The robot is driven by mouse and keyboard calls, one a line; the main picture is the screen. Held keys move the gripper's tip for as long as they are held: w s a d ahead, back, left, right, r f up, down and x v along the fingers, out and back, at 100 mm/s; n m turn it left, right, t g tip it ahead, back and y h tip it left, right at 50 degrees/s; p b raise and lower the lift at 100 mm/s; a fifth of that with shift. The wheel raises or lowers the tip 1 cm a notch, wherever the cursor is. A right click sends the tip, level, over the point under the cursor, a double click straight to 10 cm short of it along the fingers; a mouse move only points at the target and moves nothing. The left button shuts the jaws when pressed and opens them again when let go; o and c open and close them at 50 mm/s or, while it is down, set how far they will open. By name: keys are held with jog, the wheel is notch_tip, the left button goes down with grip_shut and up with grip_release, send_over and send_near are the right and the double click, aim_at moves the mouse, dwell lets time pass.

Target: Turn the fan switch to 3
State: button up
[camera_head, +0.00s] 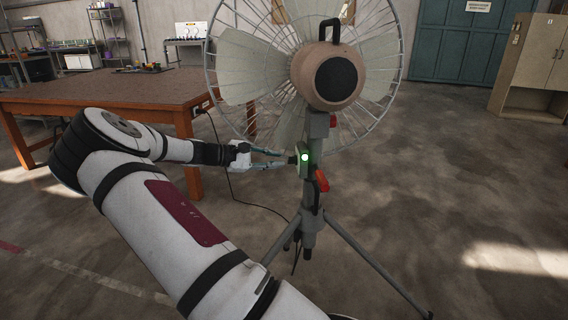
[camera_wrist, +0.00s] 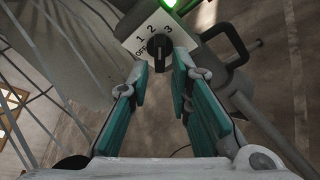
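The pedestal fan (camera_head: 335,75) stands on a tripod, its round motor housing facing me. Its switch box, with a lit green lamp (camera_head: 305,157), is on the pole below the motor. In the wrist view, a white plate (camera_wrist: 131,43) is marked OFF, 1, 2 and 3 around a black knob (camera_wrist: 158,48). I cannot tell which mark the knob points to. My gripper (camera_head: 283,160) reaches the box from the left. In the wrist view its teal fingers (camera_wrist: 160,66) are apart, with the tips near either side of the knob; contact is unclear.
Red clamp handles (camera_head: 321,180) sit on the pole near the box. The tripod legs (camera_head: 375,262) spread over the floor. A brown table (camera_head: 110,92) stands at left, with a cable running from its edge. A cabinet (camera_head: 530,65) stands far right; the right-hand floor is clear.

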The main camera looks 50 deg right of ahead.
aim_at(285, 160)
jog(key=shift+b+x, duration=0.3)
jog(key=shift+x, duration=1.75)
jog(key=shift+r, duration=0.1)
jog(key=shift+c, duration=0.3)
grip_shut()
jog(key=m+h, duration=0.2)
jog(key=m, duration=0.1)
jog(key=shift+s+a+f+m+b, duration=0.1)
jog(key=shift+a+f+m+b, duration=0.1)
jog(key=shift+m+b, duration=0.15)
jog(key=shift+o, duration=0.3)
grip_release()
